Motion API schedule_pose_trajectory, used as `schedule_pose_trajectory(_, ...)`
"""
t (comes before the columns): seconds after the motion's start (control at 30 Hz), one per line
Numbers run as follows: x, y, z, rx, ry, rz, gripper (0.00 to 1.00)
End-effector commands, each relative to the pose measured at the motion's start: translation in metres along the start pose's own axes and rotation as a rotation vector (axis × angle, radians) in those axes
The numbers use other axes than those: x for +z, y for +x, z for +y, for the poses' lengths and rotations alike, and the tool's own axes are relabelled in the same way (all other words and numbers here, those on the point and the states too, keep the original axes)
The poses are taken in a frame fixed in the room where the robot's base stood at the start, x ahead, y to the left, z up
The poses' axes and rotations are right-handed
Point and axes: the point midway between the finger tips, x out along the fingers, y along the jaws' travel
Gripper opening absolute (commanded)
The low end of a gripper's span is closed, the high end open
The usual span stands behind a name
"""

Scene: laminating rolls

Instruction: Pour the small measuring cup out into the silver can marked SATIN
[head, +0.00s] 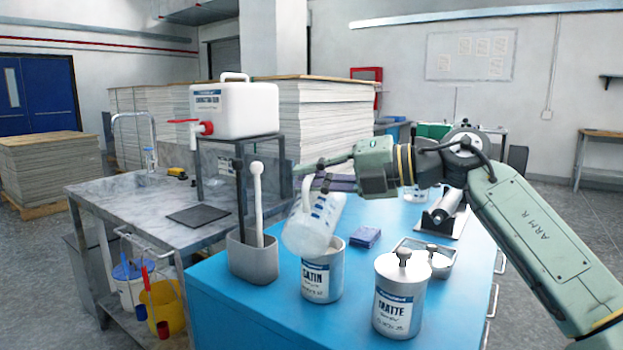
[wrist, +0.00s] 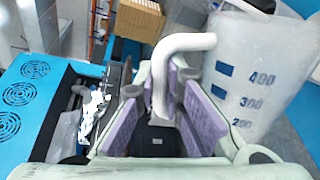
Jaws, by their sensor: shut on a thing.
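My gripper (head: 318,184) is shut on the white handle (wrist: 161,85) of a translucent measuring cup (head: 318,222) with blue marks. In the wrist view the purple pads press on the handle, and the cup (wrist: 252,85) shows 400, 300 and 200. The cup is tilted and overlaps the back left rim of the silver can marked SATIN (head: 321,283). The can stands upright, without a lid on it, on the blue table. I cannot tell whether cup and can touch. No stream is visible. Another clear vessel (head: 416,194) stands partly hidden behind my arm.
A lidded MATTE can (head: 399,300) stands right of SATIN. A grey holder (head: 253,262) with a white tool stands left. A white canister (head: 235,108) stands on a rack.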

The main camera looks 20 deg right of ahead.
Motion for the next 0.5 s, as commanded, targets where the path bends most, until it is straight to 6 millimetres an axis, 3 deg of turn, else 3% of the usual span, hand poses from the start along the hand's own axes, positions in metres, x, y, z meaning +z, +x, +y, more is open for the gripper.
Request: schedule_pose_trajectory(0.5, -0.013, 0.001, -0.007, 0.0, -0.093, -0.019, 0.0)
